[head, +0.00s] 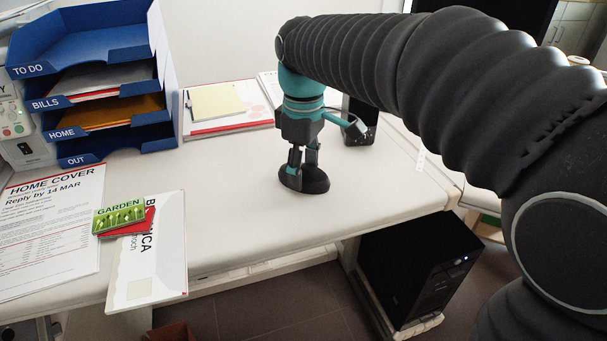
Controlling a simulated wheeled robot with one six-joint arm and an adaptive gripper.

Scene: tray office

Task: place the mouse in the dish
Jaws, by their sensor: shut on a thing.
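The mouse (306,185) is dark and rounded, at the middle of the white desk near its front edge. My gripper (303,168) points down and is shut on the mouse, with one finger at each side of it. I cannot tell whether the mouse touches the desk or is held just above it. I cannot make out a dish in this view; my arm hides part of the desk's back right.
A blue letter tray (107,152) stands at the back left. Papers, a garden packet (118,215) and an envelope (150,262) lie at the front left. A black object (359,133) stands behind my gripper. A computer tower (415,270) is below the desk. The desk's middle left is clear.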

